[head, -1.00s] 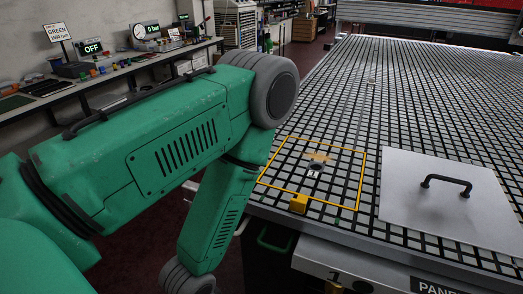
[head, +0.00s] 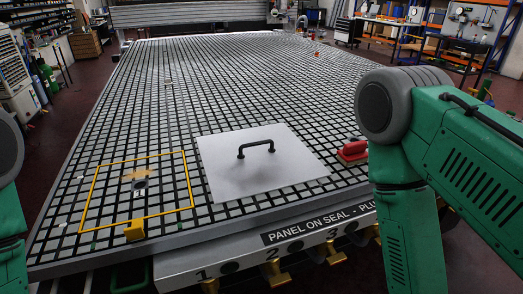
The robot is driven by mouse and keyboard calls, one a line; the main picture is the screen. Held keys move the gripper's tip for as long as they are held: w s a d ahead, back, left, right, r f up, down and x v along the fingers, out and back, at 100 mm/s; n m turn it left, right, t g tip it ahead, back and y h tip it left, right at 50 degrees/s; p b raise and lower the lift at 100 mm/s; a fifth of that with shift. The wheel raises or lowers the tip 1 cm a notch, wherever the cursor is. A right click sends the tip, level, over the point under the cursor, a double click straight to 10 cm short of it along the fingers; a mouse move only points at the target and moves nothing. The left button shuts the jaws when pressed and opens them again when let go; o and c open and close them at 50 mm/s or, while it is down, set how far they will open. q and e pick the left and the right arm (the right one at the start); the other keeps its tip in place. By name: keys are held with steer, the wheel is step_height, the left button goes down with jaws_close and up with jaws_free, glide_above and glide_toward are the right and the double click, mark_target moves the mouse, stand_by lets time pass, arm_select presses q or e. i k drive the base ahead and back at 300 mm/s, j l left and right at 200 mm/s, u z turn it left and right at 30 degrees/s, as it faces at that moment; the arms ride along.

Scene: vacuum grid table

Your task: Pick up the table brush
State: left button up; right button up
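A red object with a raised handle, which looks like the table brush (head: 353,150), lies on the grid table (head: 240,85) just right of the white panel. Its right end meets the outline of my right arm, so part of it may be hidden. My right arm stands at the right of the head view and bends down past the table's front edge. A small part of my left arm shows at the left edge. Neither gripper is in view.
The white panel (head: 225,172) with a black handle lies near the front edge. A yellow outline (head: 186,178) to its left surrounds a tan patch (head: 137,174) and a dark round spot. A yellow block (head: 134,231) sits at the outline's front. The table's far part is mostly clear.

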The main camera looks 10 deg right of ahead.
mark_target(353, 154)
steer(key=l+z, duration=0.1)
steer(key=z, duration=1)
